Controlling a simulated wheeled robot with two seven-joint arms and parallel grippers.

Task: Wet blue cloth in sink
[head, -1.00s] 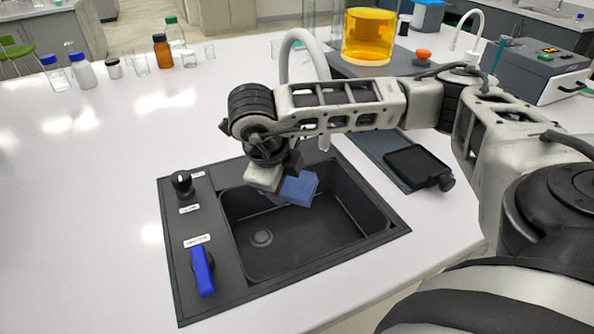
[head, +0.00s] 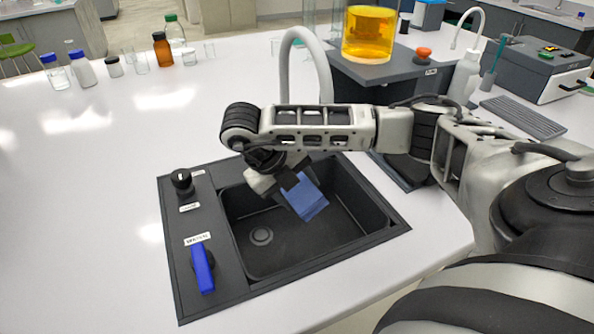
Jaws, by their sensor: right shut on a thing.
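The blue cloth (head: 308,202) is a small folded blue piece, tilted, over the right back part of the black sink basin (head: 282,243). My right gripper (head: 291,186) is shut on the cloth and points down over the basin. Whether the cloth touches the basin wall is hard to tell. The white curved faucet (head: 290,62) rises behind the sink, and its lower outlet end is hidden behind my right arm. No water shows. My left gripper is not in view.
On the sink's left panel are a black knob (head: 182,180) and a blue lever (head: 202,269). An orange-yellow beaker (head: 368,36) stands on a grey device at the back. Several bottles line the back left. The counter left of the sink is clear.

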